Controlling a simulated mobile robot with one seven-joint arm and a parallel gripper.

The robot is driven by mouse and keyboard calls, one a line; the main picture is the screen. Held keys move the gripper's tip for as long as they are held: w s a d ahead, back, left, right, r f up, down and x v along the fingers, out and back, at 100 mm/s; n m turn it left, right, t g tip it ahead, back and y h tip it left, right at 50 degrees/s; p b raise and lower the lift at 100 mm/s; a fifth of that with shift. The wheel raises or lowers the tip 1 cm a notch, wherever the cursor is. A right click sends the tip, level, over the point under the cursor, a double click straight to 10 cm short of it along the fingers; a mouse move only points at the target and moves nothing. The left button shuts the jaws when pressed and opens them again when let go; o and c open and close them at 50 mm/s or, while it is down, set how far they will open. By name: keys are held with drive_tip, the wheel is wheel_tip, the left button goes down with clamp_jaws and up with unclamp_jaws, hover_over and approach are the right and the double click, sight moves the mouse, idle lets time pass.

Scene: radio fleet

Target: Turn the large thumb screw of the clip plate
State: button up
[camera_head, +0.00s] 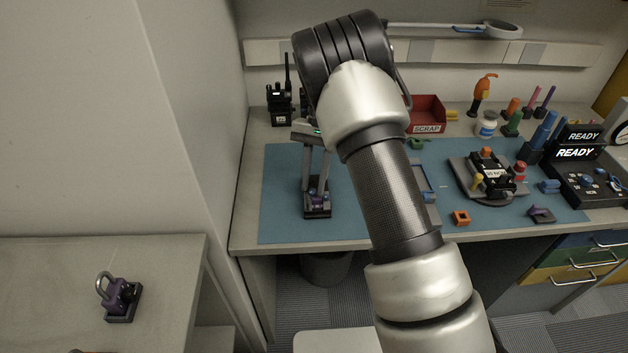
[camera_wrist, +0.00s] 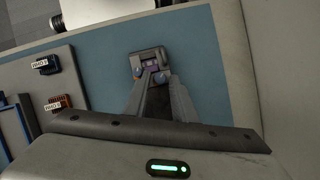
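The clip plate assembly is probably the small grey-and-purple fixture on a dark base (camera_head: 317,211) near the left front of the blue mat. In the wrist view the fixture (camera_wrist: 150,57) shows a grey top, a purple middle and small orange and blue parts. My gripper (camera_head: 316,188) points down at it, its two fingers apart with the tips at the purple part. In the wrist view my gripper (camera_wrist: 153,73) reaches the near side of the fixture. The fingertips hide part of it. I cannot tell which part is the large thumb screw, or whether the fingers grip it.
A black radio (camera_head: 279,103) stands behind the mat (camera_head: 283,225). A red scrap bin (camera_head: 427,108), a fixture with a black device (camera_head: 486,175) and an orange block (camera_head: 461,218) are to the right. A purple padlock-like piece (camera_head: 122,300) sits on the left counter.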

clamp_jaws()
drive_tip(key=shift+s+d+r+m+y+p, duration=0.15)
drive_tip(key=shift+m+y+p, duration=0.3)
drive_tip(key=shift+m, duration=0.35)
drive_tip(key=shift+f+m+t, duration=0.2)
drive_tip(key=shift+m+t, duration=0.1)
drive_tip(key=shift+m, duration=0.5)
unclamp_jaws()
